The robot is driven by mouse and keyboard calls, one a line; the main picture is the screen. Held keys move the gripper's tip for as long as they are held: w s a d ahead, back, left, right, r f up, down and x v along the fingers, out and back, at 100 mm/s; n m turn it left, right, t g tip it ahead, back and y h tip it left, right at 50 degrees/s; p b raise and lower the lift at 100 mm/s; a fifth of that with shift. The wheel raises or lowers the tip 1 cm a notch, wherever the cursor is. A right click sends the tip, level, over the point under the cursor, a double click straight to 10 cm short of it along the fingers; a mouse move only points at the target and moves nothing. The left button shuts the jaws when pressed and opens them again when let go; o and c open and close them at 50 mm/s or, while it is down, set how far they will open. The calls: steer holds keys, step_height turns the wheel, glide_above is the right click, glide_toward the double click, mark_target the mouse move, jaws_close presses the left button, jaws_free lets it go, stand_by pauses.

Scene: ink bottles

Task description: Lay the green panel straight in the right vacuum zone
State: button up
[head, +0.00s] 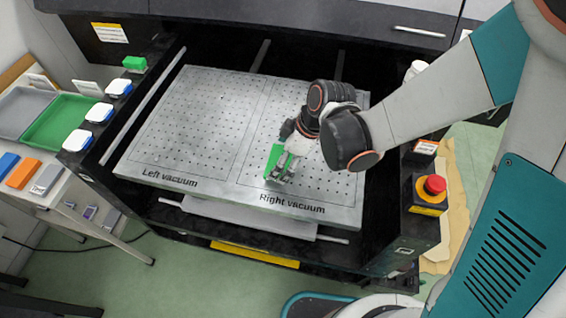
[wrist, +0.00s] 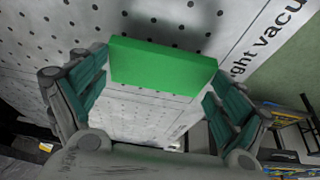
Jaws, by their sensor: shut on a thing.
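The green panel (wrist: 160,66) is between the two fingers of my gripper (wrist: 158,85) in the wrist view, with both fingertips against its ends. In the head view the green panel (head: 273,158) shows as a narrow strip partly hidden by my gripper (head: 281,172). It is over the right vacuum zone (head: 325,185) of the perforated metal table, above the "Right vacuum" lettering. The panel looks tilted in the head view. A dark shadow lies beside it in the wrist view; I cannot tell whether it touches the table.
The left vacuum zone (head: 190,120) is bare. A red emergency button (head: 434,185) stands right of the table. A green tray (head: 58,121), a grey tray (head: 22,108) and several white-and-blue items are at the left. A small green block (head: 134,63) sits at the back left.

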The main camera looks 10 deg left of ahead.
steer(key=shift+f, duration=0.75)
steer(key=shift+f+b, duration=0.2)
steer(key=shift+b, duration=0.2)
steer(key=o, duration=0.8)
steer(key=shift+r, duration=0.1)
steer(key=p+v, duration=0.8)
steer(key=v, duration=0.4)
steer(key=shift+r, duration=0.2)
